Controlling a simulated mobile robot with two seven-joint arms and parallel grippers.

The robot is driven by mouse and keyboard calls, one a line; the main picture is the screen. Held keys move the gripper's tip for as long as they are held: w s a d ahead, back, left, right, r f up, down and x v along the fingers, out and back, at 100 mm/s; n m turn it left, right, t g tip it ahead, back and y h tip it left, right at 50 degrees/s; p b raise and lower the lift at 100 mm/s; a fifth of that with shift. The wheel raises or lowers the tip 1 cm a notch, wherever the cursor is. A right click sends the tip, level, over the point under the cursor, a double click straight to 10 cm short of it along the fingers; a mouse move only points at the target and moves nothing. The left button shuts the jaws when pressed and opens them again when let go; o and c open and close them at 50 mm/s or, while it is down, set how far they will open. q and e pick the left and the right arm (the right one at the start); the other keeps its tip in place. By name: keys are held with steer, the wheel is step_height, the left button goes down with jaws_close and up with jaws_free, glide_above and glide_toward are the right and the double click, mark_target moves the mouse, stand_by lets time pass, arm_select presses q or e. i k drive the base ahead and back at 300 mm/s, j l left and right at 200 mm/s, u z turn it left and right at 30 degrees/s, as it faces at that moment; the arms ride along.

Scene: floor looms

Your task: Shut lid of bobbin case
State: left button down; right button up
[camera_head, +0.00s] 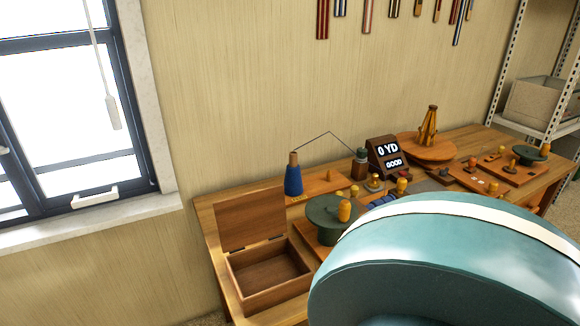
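The bobbin case (262,299) is a wooden box at the left end of the wooden workbench. Its lid (250,221) stands open, upright on hinges at the back edge. The inside looks empty in the part I can see. A large teal and white rounded shape fills the lower right and hides much of the bench front; I cannot tell for sure what it is. Neither of my grippers is in view.
Right of the case stand a dark green round piece (322,210) with a yellow knob, a blue thread cone (293,178) and a counter sign (388,155) reading "0 YD GOOD". A window (70,120) is at left, a metal shelf (545,95) at right.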

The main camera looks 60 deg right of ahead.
mark_target(243, 220)
steer(key=i+z, duration=0.1)
steer(key=z, duration=0.3)
steer(key=i+j+z, duration=0.1)
steer(key=z, duration=0.3)
steer(key=i+j+z, duration=0.1)
steer(key=z, duration=0.35)
steer(key=i+j+z, duration=0.1)
steer(key=z, duration=0.3)
steer(key=i+j+z, duration=0.2)
steer(key=z, duration=0.2)
steer(key=i+j+z, duration=0.15)
steer(key=j+z, duration=0.25)
